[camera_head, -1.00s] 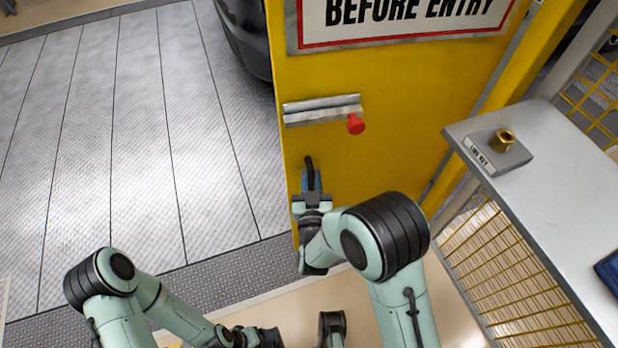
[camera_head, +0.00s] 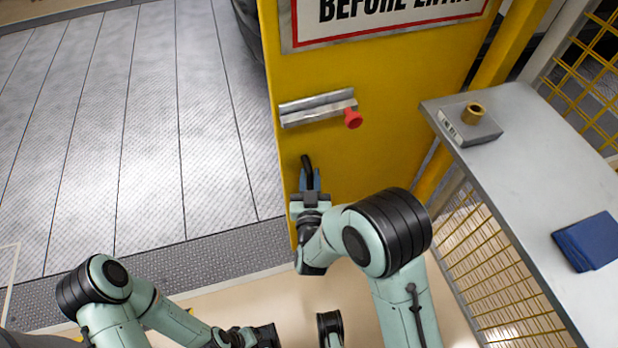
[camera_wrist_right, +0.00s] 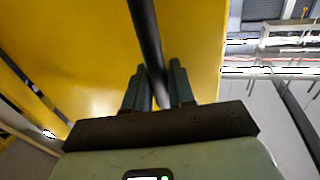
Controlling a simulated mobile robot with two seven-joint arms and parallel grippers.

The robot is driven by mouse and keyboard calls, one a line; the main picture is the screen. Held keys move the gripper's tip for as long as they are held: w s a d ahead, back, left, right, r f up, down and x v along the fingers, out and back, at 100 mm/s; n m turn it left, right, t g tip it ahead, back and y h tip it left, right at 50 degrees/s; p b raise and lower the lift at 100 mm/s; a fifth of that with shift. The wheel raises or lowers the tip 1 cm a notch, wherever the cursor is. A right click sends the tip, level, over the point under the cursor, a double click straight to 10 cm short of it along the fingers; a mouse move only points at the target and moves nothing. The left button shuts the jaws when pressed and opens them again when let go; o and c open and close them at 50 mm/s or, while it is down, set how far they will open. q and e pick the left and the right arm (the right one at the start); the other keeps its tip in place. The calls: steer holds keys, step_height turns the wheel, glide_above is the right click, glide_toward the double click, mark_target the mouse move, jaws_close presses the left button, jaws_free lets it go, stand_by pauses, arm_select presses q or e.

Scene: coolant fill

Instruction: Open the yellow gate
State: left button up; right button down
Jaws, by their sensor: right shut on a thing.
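The yellow gate (camera_head: 400,110) stands swung away from the opening on its left, with a sign at its top. A metal slide bolt (camera_head: 317,108) with a red knob (camera_head: 353,119) is on its face. Below the bolt is a black handle (camera_head: 306,165). My right gripper (camera_head: 310,182) is shut on this handle; in the right wrist view the black bar (camera_wrist_right: 147,40) runs between the two fingers (camera_wrist_right: 160,88). My left gripper (camera_head: 262,336) is low at the bottom edge, away from the gate; its fingertips do not show clearly.
A grey shelf (camera_head: 545,185) on the right carries a block with a brass piece (camera_head: 473,112) and a blue cloth-like item (camera_head: 588,242). Yellow mesh (camera_head: 500,270) is below it. Grey floor plates (camera_head: 130,130) at left are clear.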

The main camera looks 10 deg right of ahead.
stand_by(0.4)
steer(key=c, duration=1.1)
jaws_free()
steer(key=shift+s, duration=0.15)
arm_select(q)
steer(key=shift+g, duration=0.5)
steer(key=s+r+p, duration=0.2)
steer(key=r+p, duration=0.1)
steer(key=p, duration=0.1)
steer(key=shift+s+d+r, duration=0.35)
steer(key=shift+s, duration=0.05)
arm_select(e)
steer(key=s, duration=0.4)
steer(key=s+a, duration=0.1)
steer(key=s, duration=0.3)
steer(key=s+a, duration=0.1)
steer(key=s, duration=0.4)
steer(key=shift+a, duration=0.25)
arm_select(q)
steer(key=shift+s, duration=0.1)
arm_select(e)
steer(key=shift+f, duration=0.1)
